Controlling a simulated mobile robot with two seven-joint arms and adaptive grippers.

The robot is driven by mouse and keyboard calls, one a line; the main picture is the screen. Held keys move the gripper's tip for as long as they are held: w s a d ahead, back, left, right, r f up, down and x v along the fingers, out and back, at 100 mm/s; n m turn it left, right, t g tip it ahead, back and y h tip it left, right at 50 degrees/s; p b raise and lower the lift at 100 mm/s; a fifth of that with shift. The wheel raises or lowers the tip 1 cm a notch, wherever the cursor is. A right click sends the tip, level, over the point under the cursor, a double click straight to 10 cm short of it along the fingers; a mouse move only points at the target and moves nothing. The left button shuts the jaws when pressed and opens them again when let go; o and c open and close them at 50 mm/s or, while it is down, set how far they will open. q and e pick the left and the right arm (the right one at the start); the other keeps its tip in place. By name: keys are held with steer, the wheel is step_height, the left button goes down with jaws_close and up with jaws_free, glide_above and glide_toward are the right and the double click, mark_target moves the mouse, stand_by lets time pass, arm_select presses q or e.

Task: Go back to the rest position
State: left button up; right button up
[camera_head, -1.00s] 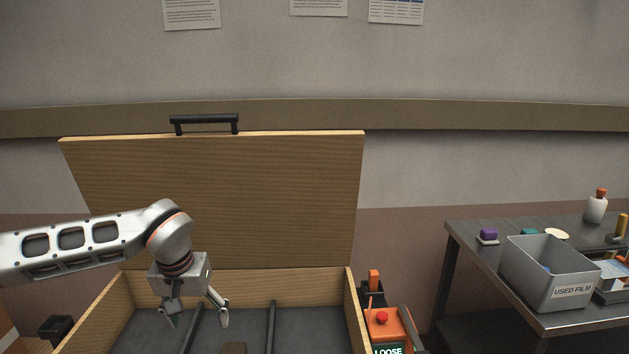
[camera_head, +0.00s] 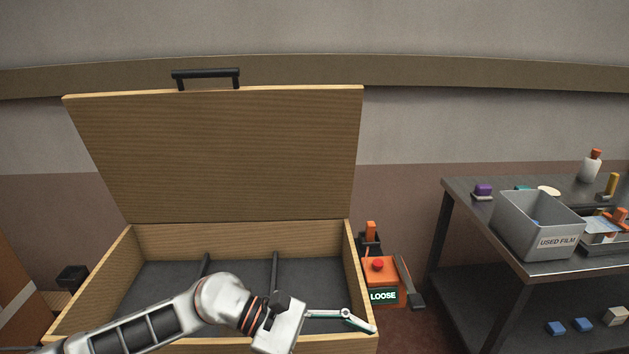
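My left arm comes in from the lower left, across the front of the open wooden box. My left gripper (camera_head: 350,319) points right, over the box's front right corner, and looks empty. One finger shows clearly; the other is hidden or overlapped, so its opening is unclear. The box (camera_head: 92,298) has its lid (camera_head: 220,150) raised, with a black handle (camera_head: 206,76) on top. Its dark interior has dark dividers (camera_head: 274,270); the arm hides part of the floor. My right gripper is out of view.
An orange device labelled LOOSE (camera_head: 380,278) stands just right of the box. Farther right is a dark table (camera_head: 470,206) with a grey USED FILM bin (camera_head: 538,226), a purple item (camera_head: 483,190) and a white bottle (camera_head: 590,166). Blue blocks (camera_head: 556,328) lie on its lower shelf.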

arm_select(q)
step_height(320, 180, up, 6)
steer(key=w+d+n+t+h, duration=0.2)
steer(key=n+t+h, duration=0.45)
steer(key=n, duration=0.85)
steer(key=w+a+f+n+t+y, duration=0.35)
steer(key=a+n+t, duration=0.2)
steer(key=n, duration=0.45)
steer(key=w+a+f+n+t+y, duration=0.2)
steer(key=a+f+n+t, duration=0.3)
steer(key=n, duration=0.5)
steer(key=s+a+f+n+t+y, duration=0.1)
steer(key=s+a+f+n+y, duration=0.2)
steer(key=a+f+n+y, duration=0.7)
steer(key=s+a+f+n+g+y, duration=0.1)
steer(key=s+a+f+n+g, duration=0.1)
steer(key=s+a+f+n, duration=0.2)
steer(key=s+a+f+n+g+y, duration=0.1)
steer(key=s+a+f+n+g, duration=0.1)
steer(key=s+a+f+n, duration=0.2)
steer(key=s+f+n, duration=0.3)
steer(key=s+f, duration=0.1)
steer(key=f, duration=0.3)
steer(key=shift+s+f+n, duration=0.15)
steer(key=shift+f+n, duration=0.15)
steer(key=shift+n, duration=0.1)
steer(key=shift+a, duration=0.1)
